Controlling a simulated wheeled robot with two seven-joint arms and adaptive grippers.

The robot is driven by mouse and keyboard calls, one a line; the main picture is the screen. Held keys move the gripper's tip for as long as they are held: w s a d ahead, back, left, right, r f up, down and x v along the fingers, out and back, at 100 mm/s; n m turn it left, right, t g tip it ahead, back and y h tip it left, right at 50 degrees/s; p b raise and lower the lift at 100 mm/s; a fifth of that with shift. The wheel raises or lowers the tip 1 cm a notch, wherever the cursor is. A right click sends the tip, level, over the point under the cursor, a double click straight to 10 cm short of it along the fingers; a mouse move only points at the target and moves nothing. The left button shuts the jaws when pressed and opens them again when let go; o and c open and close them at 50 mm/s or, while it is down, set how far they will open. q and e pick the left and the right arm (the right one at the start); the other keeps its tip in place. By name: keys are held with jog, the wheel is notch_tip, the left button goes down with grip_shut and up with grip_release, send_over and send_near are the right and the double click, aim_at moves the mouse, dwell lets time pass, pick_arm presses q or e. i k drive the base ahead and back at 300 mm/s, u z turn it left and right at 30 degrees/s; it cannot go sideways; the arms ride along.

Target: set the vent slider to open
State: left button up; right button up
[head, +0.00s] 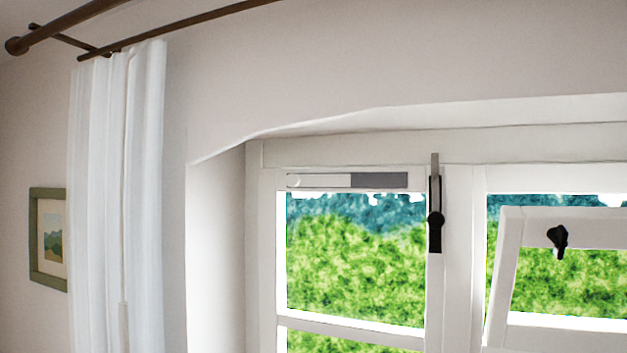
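The vent slider (330,181) is a narrow horizontal strip at the top of the left window sash. Its left part is white, with a small rounded mark near the left end. Its right part (380,180) is grey. I cannot tell from this which setting it stands at. Neither of my grippers shows in the head view, and nothing touches the slider.
A dark upright window handle (435,215) sits on the middle post, right of the slider. A small tilted pane (570,233) with a black knob (557,238) leans at the right. A white curtain (118,200) hangs left from a brown rod (190,21).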

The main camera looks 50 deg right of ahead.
aim_at(293, 179)
jog(key=k, duration=0.85)
jog(key=z, duration=1.05)
jog(key=i, duration=0.5)
jog(key=z, duration=0.05)
